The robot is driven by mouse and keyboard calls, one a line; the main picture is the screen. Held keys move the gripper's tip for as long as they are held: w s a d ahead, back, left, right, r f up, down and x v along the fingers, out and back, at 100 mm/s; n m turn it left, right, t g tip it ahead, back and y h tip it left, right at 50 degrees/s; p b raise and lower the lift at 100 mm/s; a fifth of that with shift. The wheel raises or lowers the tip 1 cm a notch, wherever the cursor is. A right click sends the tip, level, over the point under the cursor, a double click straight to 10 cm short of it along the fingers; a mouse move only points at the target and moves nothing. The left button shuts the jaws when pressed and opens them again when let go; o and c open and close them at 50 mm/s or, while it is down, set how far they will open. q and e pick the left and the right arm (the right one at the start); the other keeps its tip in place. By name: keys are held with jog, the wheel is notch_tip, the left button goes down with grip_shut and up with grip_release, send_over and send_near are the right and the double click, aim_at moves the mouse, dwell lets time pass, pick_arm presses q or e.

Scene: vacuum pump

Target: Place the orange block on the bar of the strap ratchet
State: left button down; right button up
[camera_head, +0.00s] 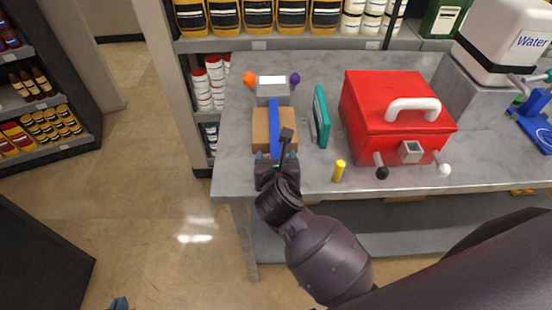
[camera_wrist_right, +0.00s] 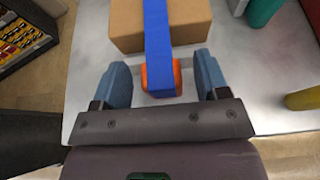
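A blue strap (camera_head: 273,118) runs over a brown box (camera_head: 259,130) on the grey table. In the right wrist view the strap (camera_wrist_right: 158,28) hangs down the near side of the box (camera_wrist_right: 190,22). Its lower end lies over an orange block (camera_wrist_right: 178,78), whose sides show past the strap. A thin grey bar-like strip runs crosswise there; whether the block rests on it cannot be told. My right gripper (camera_wrist_right: 164,80) is open, its blue fingers either side of the block with gaps. It also shows in the head view (camera_head: 270,158). Only a tip of my left gripper (camera_head: 120,302) shows.
A grey device (camera_head: 272,92) with orange and purple knobs stands behind the box. A teal case (camera_head: 321,118), a red box (camera_head: 395,105) and a yellow cylinder (camera_head: 339,171) stand to the right. The table (camera_head: 235,165) has clear space at its left front.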

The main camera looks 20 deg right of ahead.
jog(key=shift+r, duration=0.25)
jog(key=shift+s+a, duration=0.1)
jog(key=shift+s, duration=0.25)
jog(key=v, duration=1.1)
jog(key=shift+s, duration=0.1)
